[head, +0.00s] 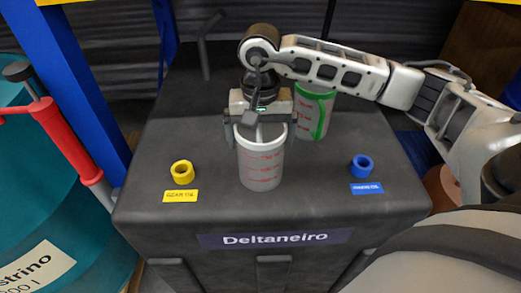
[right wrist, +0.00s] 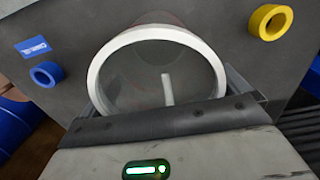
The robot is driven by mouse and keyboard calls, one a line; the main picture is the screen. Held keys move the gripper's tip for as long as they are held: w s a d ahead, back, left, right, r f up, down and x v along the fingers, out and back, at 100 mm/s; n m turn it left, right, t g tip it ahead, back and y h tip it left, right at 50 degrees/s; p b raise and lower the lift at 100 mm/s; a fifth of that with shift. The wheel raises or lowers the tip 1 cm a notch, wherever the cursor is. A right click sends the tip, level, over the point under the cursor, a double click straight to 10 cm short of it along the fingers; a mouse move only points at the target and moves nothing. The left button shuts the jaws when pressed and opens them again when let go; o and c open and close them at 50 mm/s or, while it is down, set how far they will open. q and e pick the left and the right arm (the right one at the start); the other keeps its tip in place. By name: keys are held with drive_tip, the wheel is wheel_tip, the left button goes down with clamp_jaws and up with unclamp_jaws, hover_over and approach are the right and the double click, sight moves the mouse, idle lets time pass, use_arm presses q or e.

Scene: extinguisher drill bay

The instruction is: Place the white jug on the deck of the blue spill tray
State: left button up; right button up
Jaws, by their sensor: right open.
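The white jug (head: 261,168), a pale cup with red marks, stands upright near the middle of the dark deck. Its white rim (right wrist: 98,75) and open mouth fill the middle of the right wrist view. My right gripper (head: 261,122) is open above the jug, with one finger at each side of the rim. I cannot tell whether the fingers touch it. A blue shape at the lower left of the right wrist view (right wrist: 18,128) is cut off; I cannot tell whether it is the spill tray. My left gripper is not in view.
A second pale jug with a green band (head: 324,120) stands behind, partly hidden by my right arm. A yellow ring (head: 182,171) and a blue ring (head: 361,165) sit near labels. A teal drum (head: 50,190) and blue post (head: 75,85) stand left.

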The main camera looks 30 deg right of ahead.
drive_tip(key=c, duration=1.2)
drive_tip(key=shift+o, duration=0.2)
drive_tip(key=shift+r, duration=0.1)
drive_tip(key=shift+r+b, duration=0.3)
drive_tip(key=shift+r, duration=0.15)
drive_tip(key=s+a+r+b, duration=0.1)
drive_tip(key=s+a+r, duration=0.7)
drive_tip(key=a+r, duration=0.3)
drive_tip(key=shift+s+a+r+b, duration=0.15)
drive_tip(key=shift+a+r+b, duration=0.1)
drive_tip(key=shift+r+b, duration=0.2)
